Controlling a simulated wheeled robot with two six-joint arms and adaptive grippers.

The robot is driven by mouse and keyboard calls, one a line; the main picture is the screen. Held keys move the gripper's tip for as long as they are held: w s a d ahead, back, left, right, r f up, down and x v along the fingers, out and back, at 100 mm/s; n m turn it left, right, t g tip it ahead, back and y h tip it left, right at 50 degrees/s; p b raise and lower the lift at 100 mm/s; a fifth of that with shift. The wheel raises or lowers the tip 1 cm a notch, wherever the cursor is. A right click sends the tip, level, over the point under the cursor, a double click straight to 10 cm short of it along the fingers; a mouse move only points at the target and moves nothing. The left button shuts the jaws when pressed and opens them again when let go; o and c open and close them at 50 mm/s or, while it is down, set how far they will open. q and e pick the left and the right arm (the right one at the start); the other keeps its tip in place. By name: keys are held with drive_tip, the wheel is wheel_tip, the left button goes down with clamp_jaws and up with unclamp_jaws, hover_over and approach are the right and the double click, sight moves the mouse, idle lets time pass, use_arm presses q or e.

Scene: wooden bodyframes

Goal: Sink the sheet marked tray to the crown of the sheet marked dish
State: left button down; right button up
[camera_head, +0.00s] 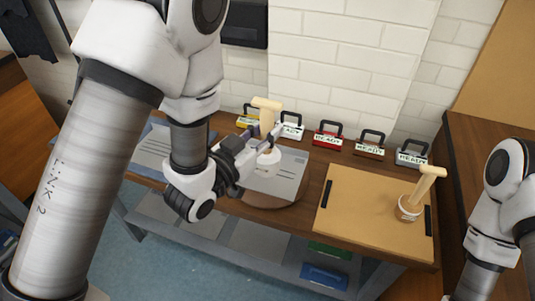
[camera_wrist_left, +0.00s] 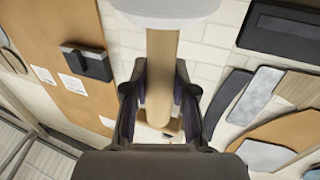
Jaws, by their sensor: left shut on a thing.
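My left gripper (camera_head: 262,143) is shut on the wooden shaft (camera_wrist_left: 162,80) of a T-topped tool. The tool's pale crossbar (camera_head: 266,104) stands above the gripper, and its white lower end (camera_head: 267,163) is over a grey printed sheet (camera_head: 287,180). I cannot tell whether it touches the sheet. This sheet lies over a round brown board. A similar tool (camera_head: 428,182) stands at the right on a tan panel (camera_head: 350,210). Another grey-blue sheet (camera_head: 150,150) lies at the left, partly behind my arm. I cannot read tray or dish marks. My right gripper is out of view.
Several handled blocks marked READY stand along the bench's back edge, including a red one (camera_head: 327,141) and a grey one (camera_head: 411,158). Dark bars flank the tan panel. A lower shelf holds green and blue items (camera_head: 325,277). A white brick wall (camera_head: 340,60) closes the back.

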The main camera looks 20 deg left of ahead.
use_arm(q)
drive_tip(key=shift+f, duration=0.15)
drive_tip(key=w+a+f+p, duration=0.1)
drive_tip(key=w+a+p, duration=0.1)
drive_tip(key=w, duration=0.6)
drive_tip(key=shift+w+a+f, duration=0.3)
drive_tip(key=shift+w, duration=0.1)
drive_tip(key=shift+s, duration=0.1)
